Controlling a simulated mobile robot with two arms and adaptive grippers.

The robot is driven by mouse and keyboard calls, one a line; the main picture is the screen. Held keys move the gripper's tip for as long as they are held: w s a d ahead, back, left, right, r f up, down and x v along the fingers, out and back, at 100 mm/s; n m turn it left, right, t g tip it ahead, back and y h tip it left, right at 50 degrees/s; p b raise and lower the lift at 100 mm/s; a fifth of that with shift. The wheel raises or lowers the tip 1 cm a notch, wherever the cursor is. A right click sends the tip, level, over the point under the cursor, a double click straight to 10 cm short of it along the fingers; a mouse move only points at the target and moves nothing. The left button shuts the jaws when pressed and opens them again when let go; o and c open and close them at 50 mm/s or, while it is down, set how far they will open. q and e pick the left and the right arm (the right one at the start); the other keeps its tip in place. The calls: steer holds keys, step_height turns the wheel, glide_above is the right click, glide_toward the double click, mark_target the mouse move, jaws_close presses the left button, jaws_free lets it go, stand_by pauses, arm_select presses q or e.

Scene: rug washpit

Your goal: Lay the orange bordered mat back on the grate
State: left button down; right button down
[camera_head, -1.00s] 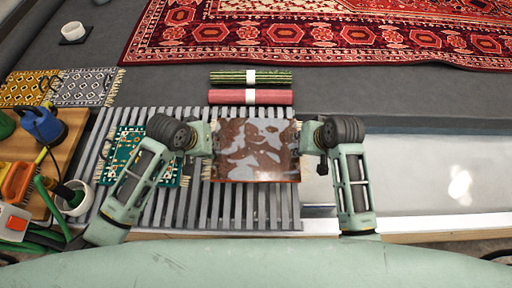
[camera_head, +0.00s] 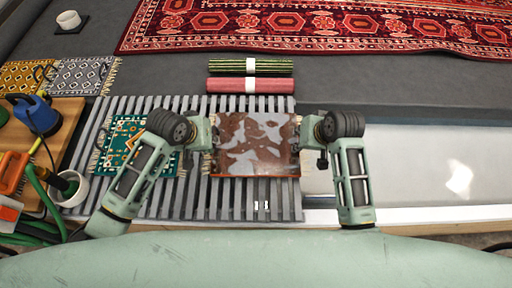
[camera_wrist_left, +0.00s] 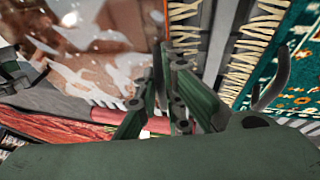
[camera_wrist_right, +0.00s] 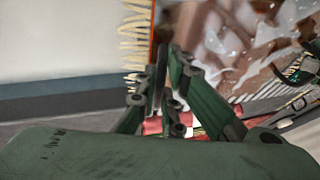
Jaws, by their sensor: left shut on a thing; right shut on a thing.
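The orange bordered mat (camera_head: 256,160) is stretched between my two grippers above the right part of the grate (camera_head: 232,202). Its top is brown with pale, glossy patches; its orange edge and cream fringe show in the wrist views. My left gripper (camera_head: 211,137) is shut on its left edge, and the mat also shows in the left wrist view (camera_wrist_left: 90,50). My right gripper (camera_head: 304,135) is shut on its right edge, and the mat also shows in the right wrist view (camera_wrist_right: 245,40). I cannot tell whether its underside touches the slats.
A teal mat (camera_head: 118,157) lies on the grate at the left, partly behind my left arm. Rolled green (camera_head: 225,66) and red (camera_head: 225,85) rugs lie behind the grate. A wooden board (camera_head: 60,150) with tools and a white cup (camera_head: 72,190) stand left. A pale, wet surface (camera_head: 430,165) lies right.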

arm_select(q)
steer(key=shift+w+a+f+b, duration=0.1)
steer(key=shift+f+b, duration=0.45)
steer(key=shift+f, duration=0.1)
arm_select(e)
steer(key=shift+d+f, duration=0.15)
steer(key=shift+f, duration=0.7)
arm_select(q)
steer(key=c, duration=2.1)
jaws_free()
steer(key=shift+r, duration=0.1)
arm_select(e)
steer(key=c, duration=2.1)
jaws_free()
steer(key=shift+r, duration=0.1)
arm_select(q)
steer(key=shift+o, duration=1)
arm_select(e)
steer(key=shift+o, duration=1)
steer(key=shift+r, duration=0.3)
arm_select(q)
steer(key=v, duration=1.2)
arm_select(e)
steer(key=v, duration=1.1)
steer(key=shift+s+r, duration=0.2)
steer(key=shift+r, duration=0.05)
